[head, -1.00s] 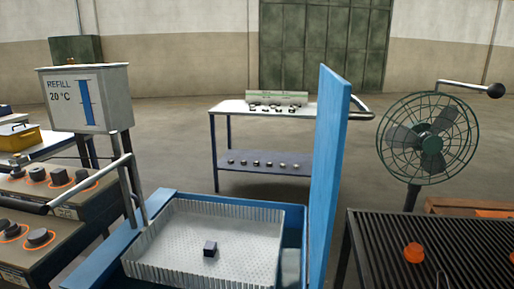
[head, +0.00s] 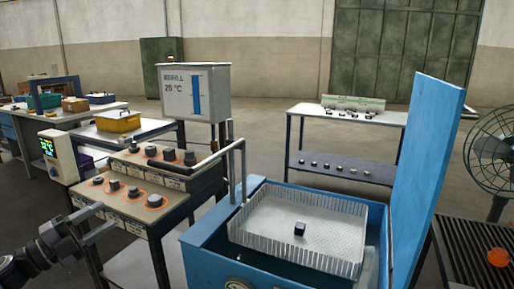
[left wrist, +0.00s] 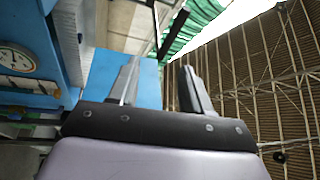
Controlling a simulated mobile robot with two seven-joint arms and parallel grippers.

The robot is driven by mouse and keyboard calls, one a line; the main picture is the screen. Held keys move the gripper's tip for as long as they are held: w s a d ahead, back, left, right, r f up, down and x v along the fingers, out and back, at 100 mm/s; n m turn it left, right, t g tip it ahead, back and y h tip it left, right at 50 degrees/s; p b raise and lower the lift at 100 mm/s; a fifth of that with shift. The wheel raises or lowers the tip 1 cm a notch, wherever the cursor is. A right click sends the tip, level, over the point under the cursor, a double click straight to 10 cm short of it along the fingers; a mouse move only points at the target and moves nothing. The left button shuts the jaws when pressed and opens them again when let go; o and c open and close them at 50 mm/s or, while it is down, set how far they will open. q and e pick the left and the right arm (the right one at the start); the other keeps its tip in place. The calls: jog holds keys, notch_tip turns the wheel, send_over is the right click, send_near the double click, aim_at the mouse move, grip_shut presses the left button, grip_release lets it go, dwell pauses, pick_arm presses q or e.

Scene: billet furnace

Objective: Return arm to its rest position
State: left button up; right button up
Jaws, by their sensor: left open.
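My left arm comes in at the lower left of the head view. Its gripper (head: 108,216) is open, with its two fingers apart and nothing between them, in front of the control benches. In the left wrist view the same gripper (left wrist: 160,66) shows two spread fingers, with blue panels and the roof behind them. A blue tank (head: 213,240) with a white perforated basket (head: 335,228) stands right of the gripper. A small dark cube (head: 299,229) sits in the basket. My right gripper is not in view.
A bench with dark knobs (head: 150,200) stands just beyond the left gripper. A grey refill box (head: 195,92) stands behind it. The tank's blue lid (head: 432,170) stands upright. A fan (head: 492,150) and black grate (head: 465,255) are at the right. A rack table (head: 345,122) stands behind.

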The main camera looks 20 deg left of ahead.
pick_arm(q)
jog(key=s+d+f+n+g+y, duration=0.1)
jog(key=s+d+f+n+y, duration=0.15)
jog(key=d+f+n, duration=0.6)
jog(key=s+d+f+n+g+y, duration=0.1)
jog(key=d+f+n+y, duration=0.35)
jog(key=f, duration=0.65)
jog(key=s+d+f+n+g+h, duration=0.1)
jog(key=s+d+f, duration=0.4)
jog(key=d, duration=0.5)
jog(key=s+d+f+n+g+h, duration=0.1)
jog(key=s+d+f+n+g, duration=0.2)
jog(key=d, duration=0.7)
jog(key=s+f+g, duration=0.1)
jog(key=s+g, duration=0.1)
jog(key=shift+d+f+n+g+p, duration=0.15)
jog(key=shift+f+n+g+p, duration=0.15)
jog(key=shift+f+n, duration=0.1)
